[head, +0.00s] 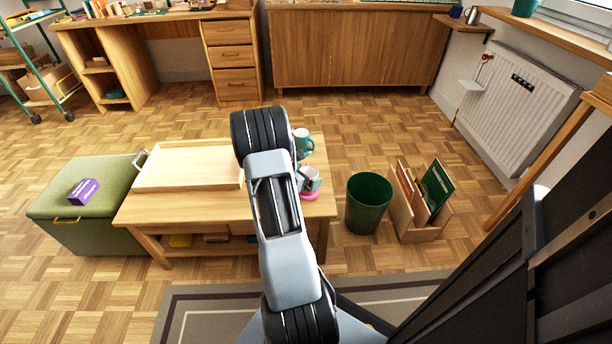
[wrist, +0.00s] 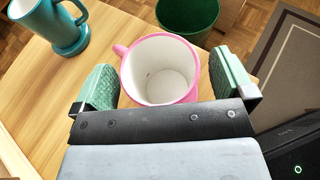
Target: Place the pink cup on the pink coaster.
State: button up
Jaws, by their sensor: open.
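The pink cup (wrist: 160,70) is upright and empty, with a white inside and its handle toward the upper left in the wrist view. My gripper (wrist: 164,86) is open, with one green-padded finger on each side of the cup; I cannot tell whether either touches it. In the head view my arm hides most of the gripper at the right end of the low wooden table (head: 190,208). A pink patch (head: 310,195) shows there beside the arm; I cannot tell whether it is the coaster or the cup's side. No coaster shows in the wrist view.
A teal mug (wrist: 66,28) stands near the cup; it also shows in the head view (head: 302,140). A wooden tray (head: 190,166) covers the table's left part. A green bin (head: 369,203) and a wooden folder holder (head: 421,218) stand on the floor to the right.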

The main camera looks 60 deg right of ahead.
jog(key=shift+r, duration=0.25)
jog(key=shift+w+a+r+p, duration=0.15)
jog(key=shift+a+p, duration=0.2)
jog(key=a+r+m+t+y+p, duration=0.1)
jog(key=a+r+m+y, duration=0.3)
jog(key=a, duration=1)
jog(key=a+r+m+t+y+p, duration=0.1)
jog(key=a+r+m+t+y, duration=0.2)
jog(key=a, duration=1.1)
jog(key=s+a+r+m+t+y+p, duration=0.1)
jog(key=a+r+m+t+y, duration=0.1)
jog(key=a+r+m+y, duration=0.3)
jog(key=a+r+m, duration=0.3)
jog(key=a+r, duration=0.4)
jog(key=a, duration=0.2)
jog(key=shift+r+y, duration=0.3)
jog(key=shift+y, duration=0.1)
